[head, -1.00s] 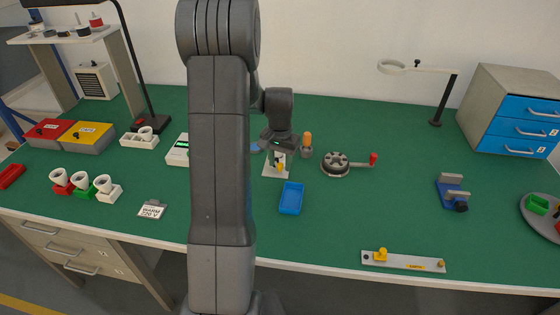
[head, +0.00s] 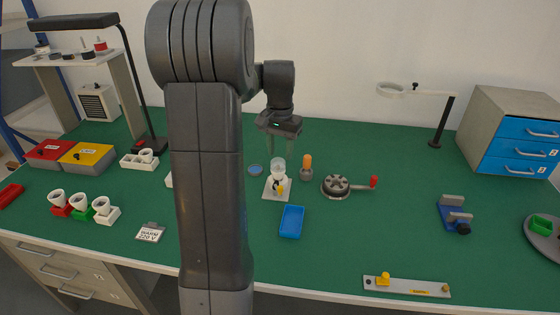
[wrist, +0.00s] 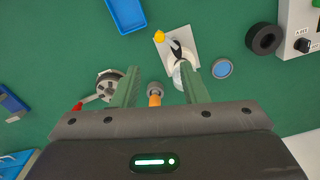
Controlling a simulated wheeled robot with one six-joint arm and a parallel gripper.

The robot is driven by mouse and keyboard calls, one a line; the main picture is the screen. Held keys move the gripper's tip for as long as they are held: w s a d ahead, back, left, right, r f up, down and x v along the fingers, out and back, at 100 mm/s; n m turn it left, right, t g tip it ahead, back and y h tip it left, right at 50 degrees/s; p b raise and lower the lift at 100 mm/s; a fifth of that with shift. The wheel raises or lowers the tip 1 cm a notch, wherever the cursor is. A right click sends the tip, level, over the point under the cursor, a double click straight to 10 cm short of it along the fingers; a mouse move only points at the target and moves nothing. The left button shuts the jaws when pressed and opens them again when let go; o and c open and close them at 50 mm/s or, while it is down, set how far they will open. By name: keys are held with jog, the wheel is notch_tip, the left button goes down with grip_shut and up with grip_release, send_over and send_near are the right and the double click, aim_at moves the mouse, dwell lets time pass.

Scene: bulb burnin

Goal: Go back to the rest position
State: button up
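My gripper (head: 280,140) is raised above the back middle of the green bench. In the wrist view my gripper (wrist: 160,92) has its two green fingers spread apart with nothing held between them. Below it, a pale bulb-like piece (head: 278,164) stands upright in a fixture on a white plate (head: 268,195), beside a yellow part. In the wrist view the right finger partly hides that piece. An orange-topped piece in a grey holder (head: 306,172) stands just right of the fixture, clear of the gripper.
A blue tray (head: 291,222), a blue disc (head: 255,169) and a round crank device (head: 337,186) lie around the fixture. A magnifier stand (head: 437,130) and drawer cabinet (head: 508,125) stand at right. Three sockets (head: 80,205) and a lamp (head: 130,80) are at left.

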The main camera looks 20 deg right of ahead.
aim_at(280, 187)
jog(key=shift+r, duration=0.25)
notch_tip(280, 187, down, 14)
jog(key=shift+r+p, duration=0.1)
jog(key=shift+p, duration=0.2)
dwell(0.4)
